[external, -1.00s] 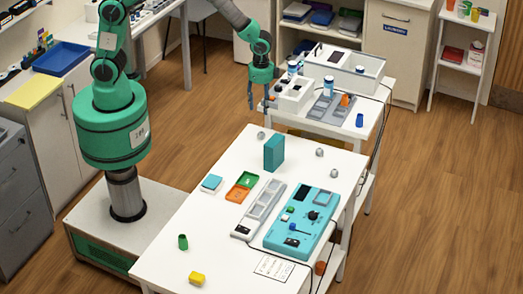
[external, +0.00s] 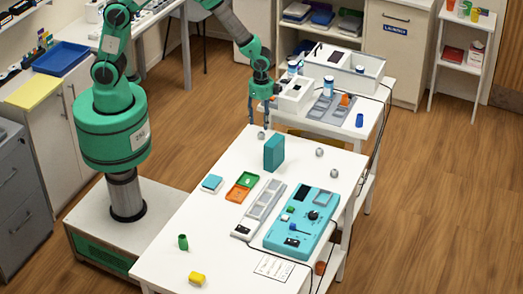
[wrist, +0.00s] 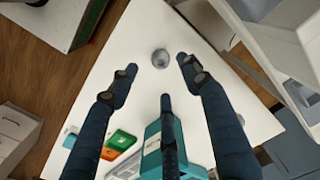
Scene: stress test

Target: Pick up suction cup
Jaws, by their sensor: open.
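A small grey suction cup (external: 261,135) sits near the far left corner of the white table (external: 225,150). In the wrist view the suction cup (wrist: 161,58) shows as a round grey piece with a dark centre, just beyond and between the fingertips. My gripper (external: 260,123) is open and empty, just above the cup, with its dark fingers pointing down. In the wrist view my gripper (wrist: 157,66) has its fingers spread on both sides of the cup, with a third finger below. Two similar grey pieces, one upper (external: 319,152) and one lower (external: 334,172), lie at the right side.
A teal upright box (external: 274,152) stands close to the cup, towards the table's middle. A teal panel (external: 302,222), a grey tray (external: 259,209) and orange and green trays (external: 241,187) lie nearer the front. A second table (external: 340,123) with boxes stands behind.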

